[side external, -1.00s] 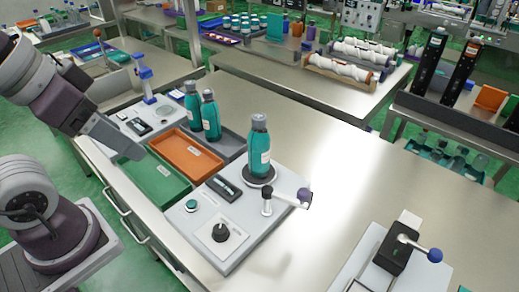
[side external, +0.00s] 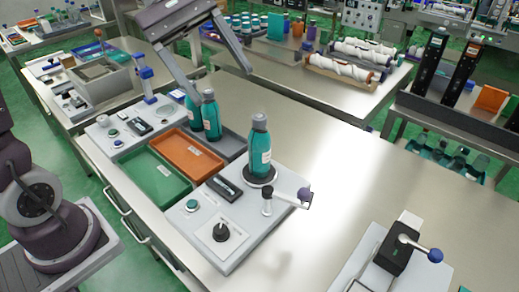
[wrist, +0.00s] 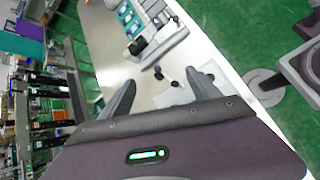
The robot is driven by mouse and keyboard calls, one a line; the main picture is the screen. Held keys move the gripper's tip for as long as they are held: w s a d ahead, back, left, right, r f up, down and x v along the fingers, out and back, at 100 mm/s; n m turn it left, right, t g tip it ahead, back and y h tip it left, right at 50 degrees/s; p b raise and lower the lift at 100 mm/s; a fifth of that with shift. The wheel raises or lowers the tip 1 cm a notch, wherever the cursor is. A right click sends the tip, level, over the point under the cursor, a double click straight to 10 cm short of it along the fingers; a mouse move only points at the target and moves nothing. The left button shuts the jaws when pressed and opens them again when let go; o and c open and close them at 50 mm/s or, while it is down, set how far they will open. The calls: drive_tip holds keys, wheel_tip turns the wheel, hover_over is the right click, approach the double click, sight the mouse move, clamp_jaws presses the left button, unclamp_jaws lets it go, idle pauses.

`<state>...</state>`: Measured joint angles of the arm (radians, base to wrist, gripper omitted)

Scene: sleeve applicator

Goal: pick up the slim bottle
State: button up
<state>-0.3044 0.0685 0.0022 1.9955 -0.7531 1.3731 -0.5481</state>
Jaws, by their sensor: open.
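One bottle (side external: 260,150) stands upright on a round dark pad of a light grey applicator station (side external: 208,258). Two more, a front bottle (side external: 211,118) and a rear bottle (side external: 192,112), stand upright in a grey tray (side external: 236,143). They look alike, so I cannot tell which one is the slim bottle. My gripper (side external: 222,87) is open and empty, high in the picture. One finger overlaps the tray bottles in the view, with no clear contact. In the wrist view my gripper (wrist: 160,78) also shows empty.
An orange tray (side external: 187,153) and a green tray (side external: 155,175) lie beside the grey tray. A lever with a purple knob (side external: 304,194) sticks out near the standing bottle. A blue-topped post (side external: 145,78) rises behind.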

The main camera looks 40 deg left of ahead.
drive_tip(key=w+a+f+n+t+h, duration=0.1)
drive_tip(key=w+a+n+h, duration=0.1)
drive_tip(key=w+n, duration=0.25)
drive_tip(key=w+a+n+t+h, duration=0.1)
drive_tip(key=w+a+n+h, duration=0.15)
drive_tip(key=w, duration=0.35)
approach(269, 153)
drive_tip(key=d, duration=0.3)
drive_tip(key=x, duration=0.3)
drive_tip(key=f+x, duration=0.1)
drive_tip(key=x, duration=0.2)
drive_tip(key=shift+w+f, duration=0.1)
drive_tip(key=shift+w, duration=0.15)
drive_tip(key=shift+w+d+f, duration=0.1)
drive_tip(key=shift+d+f, duration=0.05)
drive_tip(key=shift+d, duration=0.25)
clamp_jaws()
